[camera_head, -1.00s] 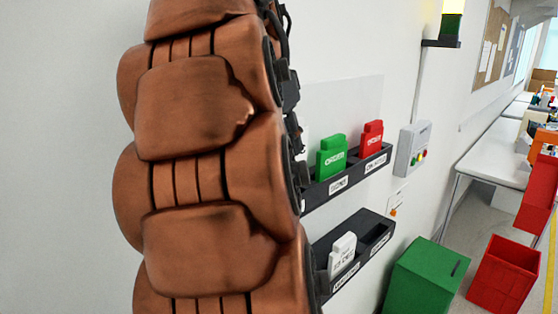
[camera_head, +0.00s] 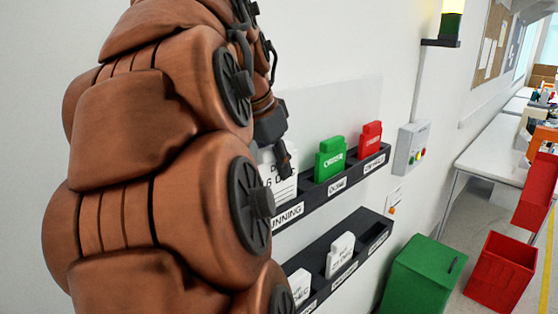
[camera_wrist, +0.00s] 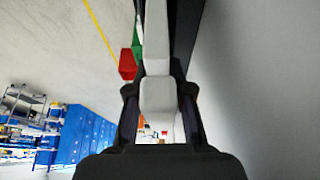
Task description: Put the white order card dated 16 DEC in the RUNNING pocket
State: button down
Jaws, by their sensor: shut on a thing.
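My gripper (camera_head: 284,165) is shut on a white order card (camera_head: 278,186), and its dark fingers cover part of the card's face. The visible print on the card includes "6 D". The card is roughly upright over the RUNNING pocket (camera_head: 287,217) at the near end of the upper black rack. Its lower edge meets the rack's rim in the picture; I cannot tell how deep it sits. In the wrist view the white card (camera_wrist: 158,95) shows between the fingers. My arm hides the left end of the rack.
A green card (camera_head: 330,160) and a red card (camera_head: 370,140) stand in the upper rack's other pockets. The lower rack (camera_head: 375,237) holds white cards (camera_head: 340,254) (camera_head: 299,286). A switch box (camera_head: 411,150) is on the wall; green (camera_head: 415,275) and red bins (camera_head: 500,272) stand right.

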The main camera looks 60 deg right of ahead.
jog(key=shift+f+b, duration=0.45)
jog(key=shift+f, duration=0.2)
jog(key=c, duration=1)
grip_release()
jog(key=shift+c, duration=0.2)
